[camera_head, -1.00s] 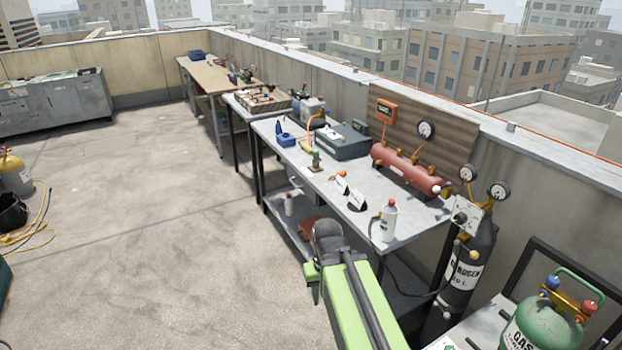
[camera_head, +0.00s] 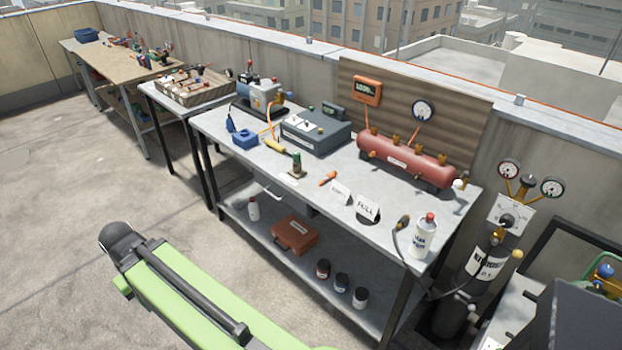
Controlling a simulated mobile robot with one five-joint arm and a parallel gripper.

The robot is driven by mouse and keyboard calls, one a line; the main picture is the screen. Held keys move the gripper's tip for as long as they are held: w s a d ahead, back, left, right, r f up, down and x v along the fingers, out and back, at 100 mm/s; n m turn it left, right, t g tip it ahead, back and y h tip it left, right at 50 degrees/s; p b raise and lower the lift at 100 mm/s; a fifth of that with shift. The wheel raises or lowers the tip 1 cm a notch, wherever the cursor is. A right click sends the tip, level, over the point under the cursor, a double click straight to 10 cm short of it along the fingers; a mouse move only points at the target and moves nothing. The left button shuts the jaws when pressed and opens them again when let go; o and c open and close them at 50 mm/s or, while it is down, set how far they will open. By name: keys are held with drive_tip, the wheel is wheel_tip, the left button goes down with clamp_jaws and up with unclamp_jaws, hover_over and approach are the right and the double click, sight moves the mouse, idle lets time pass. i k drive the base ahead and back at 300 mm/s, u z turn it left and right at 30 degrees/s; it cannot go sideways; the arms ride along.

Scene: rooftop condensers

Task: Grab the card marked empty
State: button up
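The left card (camera_head: 340,194) has small dark lettering that looks like "EMPTY". My green arm (camera_head: 195,290) reaches across the lower left, well short of the bench and apart from both cards. Its far end is a dark rounded part; no gripper fingers can be made out.
Near the cards are an orange-handled tool (camera_head: 328,179), a white leak-spray bottle (camera_head: 423,236) and a red manifold (camera_head: 405,160). A grey case (camera_head: 316,132) stands behind. A red-brown box (camera_head: 295,236) and small jars sit on the lower shelf. Floor left is clear.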

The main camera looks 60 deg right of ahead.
sight(340, 193)
drive_tip(key=z, duration=0.2)
drive_tip(key=i, duration=1.05)
drive_tip(key=z, duration=0.6)
drive_tip(key=k, duration=0.6)
drive_tip(key=u, duration=0.65)
drive_tip(key=k, duration=0.1)
drive_tip(key=z, duration=0.8)
drive_tip(key=i, duration=0.7)
drive_tip(key=u, duration=0.05)
